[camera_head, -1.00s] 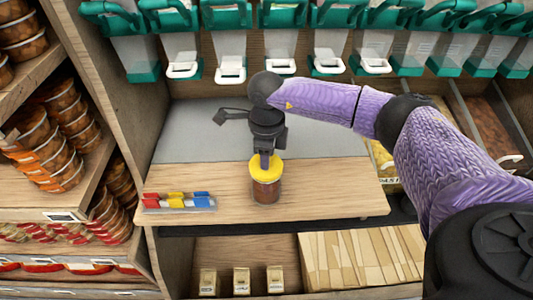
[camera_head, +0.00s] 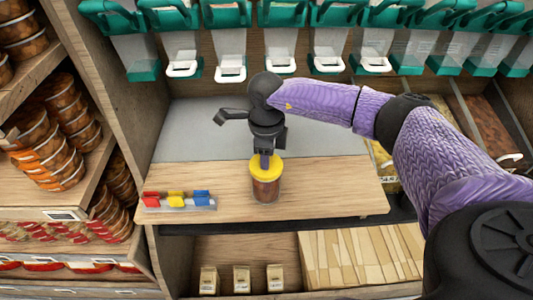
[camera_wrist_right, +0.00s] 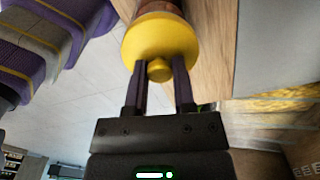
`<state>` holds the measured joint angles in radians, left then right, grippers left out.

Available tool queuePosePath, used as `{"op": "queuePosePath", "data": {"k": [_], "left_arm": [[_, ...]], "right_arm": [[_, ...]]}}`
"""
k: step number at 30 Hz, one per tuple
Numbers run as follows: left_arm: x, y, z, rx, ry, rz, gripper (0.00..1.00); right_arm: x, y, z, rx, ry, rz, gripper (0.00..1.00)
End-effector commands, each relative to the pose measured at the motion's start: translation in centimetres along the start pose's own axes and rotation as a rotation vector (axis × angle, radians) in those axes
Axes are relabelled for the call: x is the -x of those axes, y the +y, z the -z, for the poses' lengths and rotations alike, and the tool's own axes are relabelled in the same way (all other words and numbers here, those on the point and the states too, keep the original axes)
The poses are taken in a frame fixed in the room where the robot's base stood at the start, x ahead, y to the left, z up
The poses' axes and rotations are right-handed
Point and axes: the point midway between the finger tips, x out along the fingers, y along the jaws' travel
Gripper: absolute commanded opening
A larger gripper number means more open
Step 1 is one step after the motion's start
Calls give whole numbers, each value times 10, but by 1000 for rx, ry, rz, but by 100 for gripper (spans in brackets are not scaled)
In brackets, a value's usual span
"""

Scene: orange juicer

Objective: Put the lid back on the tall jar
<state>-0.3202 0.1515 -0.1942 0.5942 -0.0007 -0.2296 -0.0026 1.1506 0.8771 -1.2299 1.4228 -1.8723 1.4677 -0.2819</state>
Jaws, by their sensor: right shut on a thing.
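The tall jar (camera_head: 266,189) is clear with brown contents and stands upright near the front of the wooden counter. The yellow lid (camera_head: 266,168) is on top of its mouth; whether it is fully seated I cannot tell. My right gripper (camera_head: 265,160) points down from above and is shut on the lid's knob. In the right wrist view the knob (camera_wrist_right: 159,70) sits between the two dark fingers, with the yellow lid (camera_wrist_right: 158,40) beyond and the brown jar (camera_wrist_right: 158,8) behind it. My left gripper is not in view.
A small rack with red, yellow and blue clips (camera_head: 178,199) is left of the jar on the counter (camera_head: 330,190). Teal dispensers (camera_head: 229,45) line the back. Stacked tubs (camera_head: 48,150) fill the left shelves. The counter right of the jar is clear.

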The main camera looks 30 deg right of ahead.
Motion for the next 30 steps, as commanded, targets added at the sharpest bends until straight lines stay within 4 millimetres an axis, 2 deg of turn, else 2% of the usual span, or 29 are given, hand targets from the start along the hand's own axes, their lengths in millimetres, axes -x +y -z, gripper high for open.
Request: {"op": "queuePosePath", "data": {"k": [10, 11, 16, 21, 25, 30], "left_arm": [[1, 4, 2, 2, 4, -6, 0], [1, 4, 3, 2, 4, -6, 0], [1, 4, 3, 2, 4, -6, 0], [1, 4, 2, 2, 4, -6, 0], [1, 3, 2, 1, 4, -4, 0], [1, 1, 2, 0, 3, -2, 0]], "right_arm": [[0, 0, 0, 0, 0, 0, 0], [0, 0, 0, 0, 0, 0, 38], [0, 0, 0, 0, 0, 0, 73], [0, 0, 0, 0, 0, 0, 73], [0, 0, 0, 0, 0, 0, 100], [0, 0, 0, 0, 0, 0, 100]]}}
